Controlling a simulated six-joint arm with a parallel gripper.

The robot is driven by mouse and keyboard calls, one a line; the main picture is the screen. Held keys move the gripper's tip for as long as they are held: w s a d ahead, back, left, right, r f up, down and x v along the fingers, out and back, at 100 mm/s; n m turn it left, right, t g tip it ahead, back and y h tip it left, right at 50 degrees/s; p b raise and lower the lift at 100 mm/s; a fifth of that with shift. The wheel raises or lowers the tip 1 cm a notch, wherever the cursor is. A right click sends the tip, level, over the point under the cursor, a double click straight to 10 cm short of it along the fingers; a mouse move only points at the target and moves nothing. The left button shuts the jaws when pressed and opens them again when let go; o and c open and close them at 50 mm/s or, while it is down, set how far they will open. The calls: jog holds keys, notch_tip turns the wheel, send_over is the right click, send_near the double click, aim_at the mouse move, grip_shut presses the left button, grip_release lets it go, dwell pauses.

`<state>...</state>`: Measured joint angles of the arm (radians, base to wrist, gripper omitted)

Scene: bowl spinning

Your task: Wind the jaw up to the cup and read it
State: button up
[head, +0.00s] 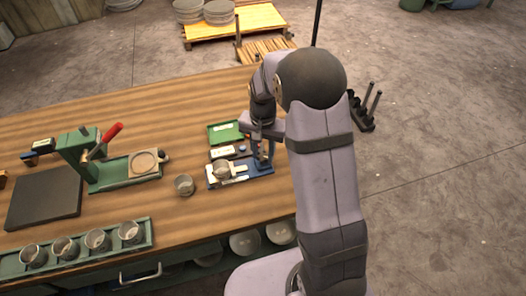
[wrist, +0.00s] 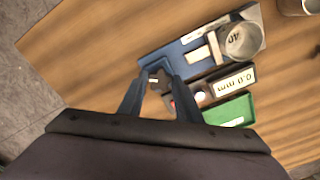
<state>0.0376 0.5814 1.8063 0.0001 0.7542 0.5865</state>
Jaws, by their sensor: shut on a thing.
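A blue measuring gauge (head: 260,171) stands near the table's front edge; it also shows in the wrist view (wrist: 185,62). A metal cup (head: 222,170) sits on its bed, marked "40" in the wrist view (wrist: 240,40). A pale jaw piece (wrist: 214,46) lies close beside the cup; I cannot tell whether they touch. A white display (wrist: 230,84) seems to read 0.0 mm. My gripper (wrist: 158,77) is shut on a small part at the gauge's end, probably its winding handle, mostly hidden by the fingers. My arm partly hides the gripper in the head view.
A green tray (head: 225,133) lies behind the gauge. A loose cup (head: 184,185) stands to its left. A green press with a red lever (head: 112,132), a dark mat (head: 45,198) and a rack of several cups (head: 75,250) are further left. The table's back middle is clear.

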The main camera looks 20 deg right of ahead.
aim_at(263, 156)
jog(key=m, duration=0.5)
dwell(1.3)
jog(key=o, duration=1)
jog(key=shift+o, duration=0.2)
jog(key=shift+r+b, duration=1)
jog(key=shift+r, duration=2.7)
